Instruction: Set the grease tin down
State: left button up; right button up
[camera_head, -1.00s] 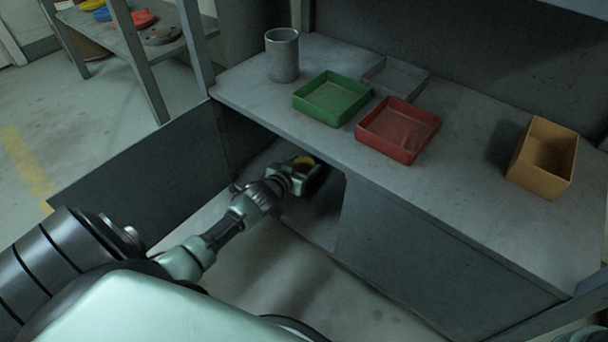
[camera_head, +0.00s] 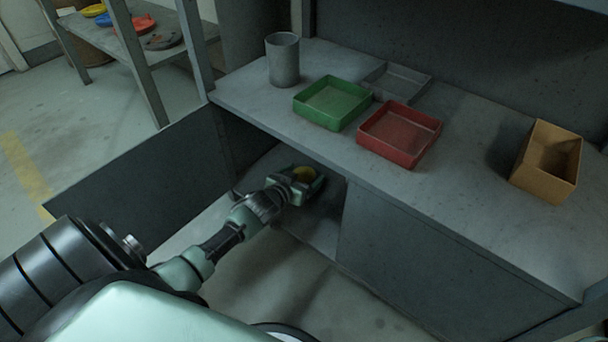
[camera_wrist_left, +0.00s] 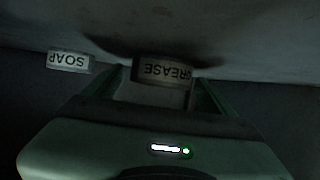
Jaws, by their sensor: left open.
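The grease tin (camera_wrist_left: 162,71) shows in the left wrist view, its label reading GREASE upside down. It stands between the two spread fingers of my left gripper (camera_wrist_left: 158,88). The gripper is open, and the tin appears to rest on the cabinet's floor surface (camera_wrist_left: 240,62). My right gripper is not in view.
A tin labelled SOAP (camera_wrist_left: 69,61) stands to the left in the left wrist view. The bench top (camera_head: 470,170) above carries a grey cup (camera_head: 283,62), a green tray (camera_head: 322,120), a red tray (camera_head: 385,153) and an orange box (camera_head: 540,184). An open cabinet door (camera_head: 140,160) stands at the left.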

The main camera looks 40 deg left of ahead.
pick_arm(q)
jog(key=p+v, duration=0.6)
jog(key=v, duration=0.4)
jog(key=shift+r+p, duration=0.2)
jog(key=shift+p, duration=0.15)
jog(key=shift+s+r, duration=0.1)
jog(key=shift+s, duration=0.65)
jog(key=shift+d, duration=0.1)
